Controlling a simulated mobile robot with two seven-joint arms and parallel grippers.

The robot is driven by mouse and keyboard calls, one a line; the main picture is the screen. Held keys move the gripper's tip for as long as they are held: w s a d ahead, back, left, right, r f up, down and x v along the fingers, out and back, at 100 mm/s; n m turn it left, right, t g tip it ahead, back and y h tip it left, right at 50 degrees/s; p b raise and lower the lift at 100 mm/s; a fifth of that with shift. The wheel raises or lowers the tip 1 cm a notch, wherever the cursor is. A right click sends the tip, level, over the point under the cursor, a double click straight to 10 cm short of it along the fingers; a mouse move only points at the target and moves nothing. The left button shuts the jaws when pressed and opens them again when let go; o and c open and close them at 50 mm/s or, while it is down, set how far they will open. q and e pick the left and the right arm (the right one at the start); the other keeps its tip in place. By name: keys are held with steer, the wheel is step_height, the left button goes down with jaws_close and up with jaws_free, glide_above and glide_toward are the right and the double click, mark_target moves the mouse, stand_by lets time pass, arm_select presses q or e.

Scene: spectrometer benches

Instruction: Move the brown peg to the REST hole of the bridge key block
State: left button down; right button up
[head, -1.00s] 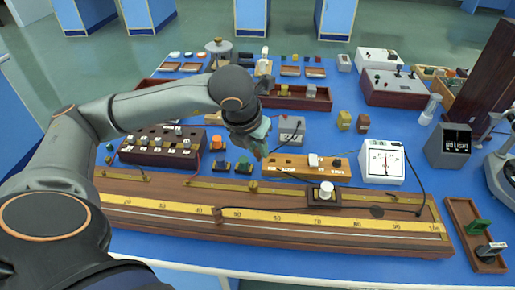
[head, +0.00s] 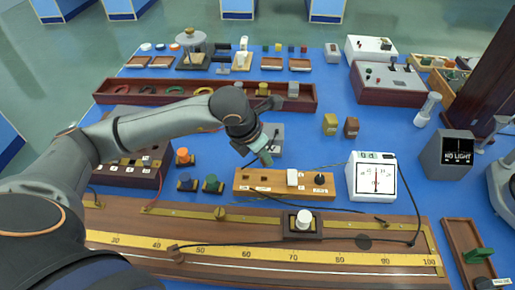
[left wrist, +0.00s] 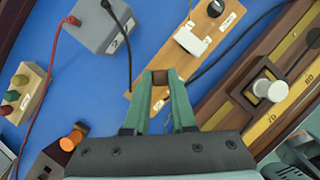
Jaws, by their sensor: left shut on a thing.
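My left gripper (head: 266,160) points down just above and behind the block's left half. In the left wrist view its green fingers (left wrist: 162,78) are shut on the brown peg (left wrist: 161,77), seen end-on at the tips. The peg's lower end is hidden. My right gripper is not in view.
A white meter (head: 371,181) stands right of the block, with cables around. A grey box (head: 274,134) is behind it. The long wooden bridge with yellow scale (head: 226,250) lies in front. Green (head: 211,184) and orange (head: 183,157) knobs stand left.

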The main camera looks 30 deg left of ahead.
arm_select(q)
steer(key=shift+s+f, duration=0.15)
steer(key=shift+f, duration=0.25)
steer(key=shift+f+b, duration=1.45)
steer(key=shift+f, duration=0.6)
steer(key=shift+f+b, duration=0.5)
steer(key=shift+b, duration=0.05)
steer(key=shift+f+b, duration=0.3)
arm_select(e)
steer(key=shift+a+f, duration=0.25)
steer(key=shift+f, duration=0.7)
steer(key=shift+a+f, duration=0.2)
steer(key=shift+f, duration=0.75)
arm_select(q)
steer(key=c, duration=1)
jaws_free()
steer(key=o, duration=0.3)
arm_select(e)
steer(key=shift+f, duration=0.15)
arm_select(q)
steer(key=shift+o, duration=0.2)
